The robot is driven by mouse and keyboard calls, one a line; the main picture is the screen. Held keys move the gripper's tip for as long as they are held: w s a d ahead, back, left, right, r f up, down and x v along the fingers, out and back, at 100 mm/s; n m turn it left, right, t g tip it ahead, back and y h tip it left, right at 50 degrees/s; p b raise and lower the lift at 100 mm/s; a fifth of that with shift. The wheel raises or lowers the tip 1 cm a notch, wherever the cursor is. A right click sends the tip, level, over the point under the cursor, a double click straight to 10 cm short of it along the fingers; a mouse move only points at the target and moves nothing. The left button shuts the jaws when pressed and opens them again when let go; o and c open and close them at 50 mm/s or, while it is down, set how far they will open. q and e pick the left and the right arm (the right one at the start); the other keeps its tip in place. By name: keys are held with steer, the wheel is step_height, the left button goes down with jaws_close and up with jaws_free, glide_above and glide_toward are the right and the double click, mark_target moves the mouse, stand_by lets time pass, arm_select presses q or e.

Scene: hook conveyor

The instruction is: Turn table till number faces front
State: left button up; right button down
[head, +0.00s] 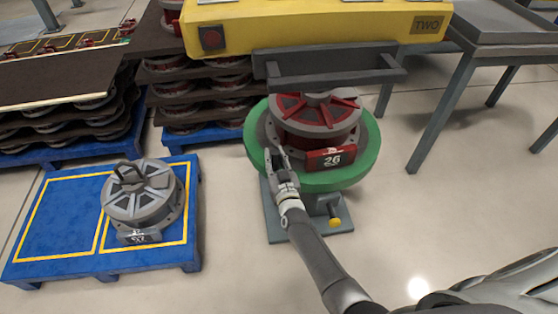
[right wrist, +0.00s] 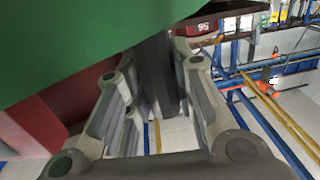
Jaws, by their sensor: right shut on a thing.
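The round turntable (head: 371,150) has a green rim and stands on a grey pedestal. A red and grey hub (head: 318,118) sits on it. Its red plate (head: 331,158), marked 26, faces toward me, slightly to the right. My right gripper (head: 279,162) is at the turntable's left edge, beside the hub. In the right wrist view, its fingers (right wrist: 160,110) are closed around a dark grey part (right wrist: 158,65), which seems to belong to the turntable. Green and red surfaces lie close to the fingers there. My left gripper is not in view.
A yellow overhead unit (head: 330,25) marked TWO hangs just above the hub. A blue pallet (head: 65,215) at left holds a grey hub (head: 140,193) with a number plate. Stacked hubs stand behind it. A grey table (head: 475,50) is at right. Floor right of the pedestal is clear.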

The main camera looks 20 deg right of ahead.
steer(key=shift+w+a+r, duration=0.1)
steer(key=shift+a+r, duration=0.05)
steer(key=shift+a, duration=0.05)
stand_by(0.3)
steer(key=c, duration=1.6)
jaws_free()
steer(key=o, duration=0.4)
steer(key=shift+w+a, duration=0.1)
steer(key=shift+s+f, duration=0.2)
steer(key=shift+s, duration=0.25)
steer(key=s, duration=1.1)
steer(key=shift+a, duration=0.4)
